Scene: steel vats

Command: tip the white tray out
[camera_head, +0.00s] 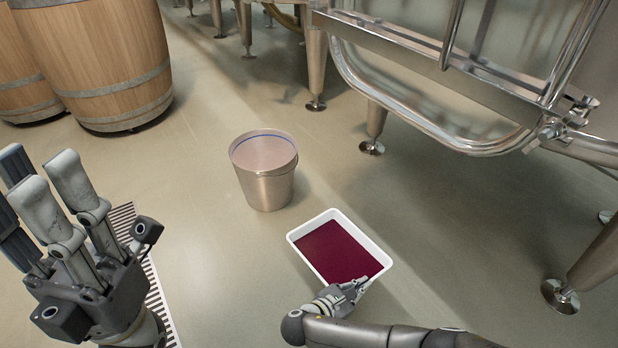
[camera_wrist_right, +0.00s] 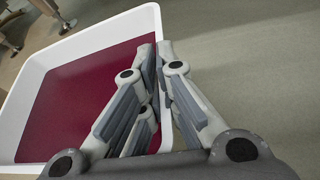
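The white tray (camera_head: 299,243) stands level on the floor, with a flat pool of dark red liquid (camera_head: 338,252) in it. My right gripper (camera_head: 350,289) is at the tray's near right corner. In the right wrist view, the fingers of my right gripper (camera_wrist_right: 157,58) lie on both sides of the wall of the tray (camera_wrist_right: 90,38) and close on it. My left gripper (camera_head: 42,172) is raised at the left, fingers spread and empty, away from the tray. A metal bucket (camera_head: 268,188) stands behind and left of the tray; its inside looks pale.
A floor grate (camera_head: 160,305) lies at the left, partly behind my left gripper. Wooden barrels (camera_head: 100,55) stand at the back left. A steel vat frame with feet (camera_head: 372,147) fills the right and back. Floor between bucket and barrels is clear.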

